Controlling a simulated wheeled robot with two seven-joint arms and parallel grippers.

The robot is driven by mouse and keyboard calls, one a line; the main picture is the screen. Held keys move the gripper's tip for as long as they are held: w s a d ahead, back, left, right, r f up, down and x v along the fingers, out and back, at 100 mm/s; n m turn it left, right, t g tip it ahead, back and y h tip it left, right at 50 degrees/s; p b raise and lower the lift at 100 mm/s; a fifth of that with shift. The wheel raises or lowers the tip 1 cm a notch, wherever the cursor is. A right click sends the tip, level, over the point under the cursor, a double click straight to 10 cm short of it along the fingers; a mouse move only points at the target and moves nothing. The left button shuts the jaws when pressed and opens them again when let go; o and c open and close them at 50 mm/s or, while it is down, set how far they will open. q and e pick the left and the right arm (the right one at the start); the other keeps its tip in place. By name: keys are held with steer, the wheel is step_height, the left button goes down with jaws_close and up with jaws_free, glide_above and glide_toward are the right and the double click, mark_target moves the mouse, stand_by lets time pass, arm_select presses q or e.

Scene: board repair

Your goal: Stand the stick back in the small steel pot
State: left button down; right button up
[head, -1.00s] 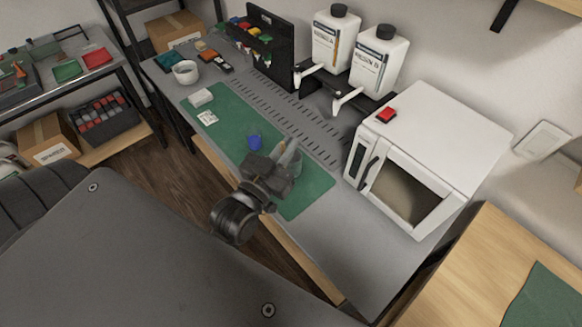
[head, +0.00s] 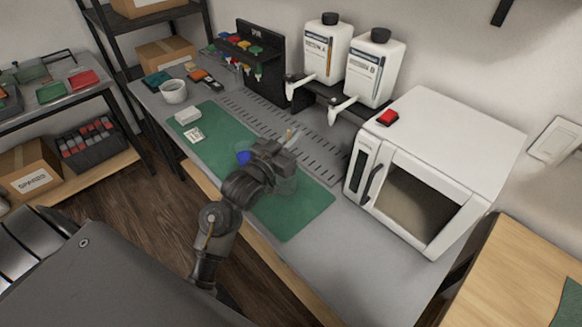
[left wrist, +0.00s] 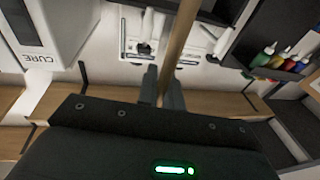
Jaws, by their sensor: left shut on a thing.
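My left gripper (head: 284,147) is above the green mat, shut on a thin wooden stick. The stick (left wrist: 181,42) shows between the two fingers (left wrist: 162,90) in the left wrist view, running up out of the picture. In the head view only a short pale piece of the stick (head: 290,134) shows above the fingers. A small greyish pot (head: 286,184), which looks like the steel pot, stands on the mat just below the gripper, partly hidden by it. The stick's lower end is hidden. My right gripper is not in view.
A blue cup (head: 242,158) stands left of the gripper on the green mat (head: 290,222). A white oven (head: 455,135) is to the right. Two resin bottles (head: 375,70) with spouts stand behind. The mat's front right is clear.

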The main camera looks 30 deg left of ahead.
arm_select(q)
steer(key=shift+f, duration=3.25)
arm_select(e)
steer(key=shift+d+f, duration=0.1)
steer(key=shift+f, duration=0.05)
arm_select(q)
steer(key=shift+f, duration=0.1)
steer(key=c, duration=1.5)
jaws_free()
steer(key=shift+c, duration=0.2)
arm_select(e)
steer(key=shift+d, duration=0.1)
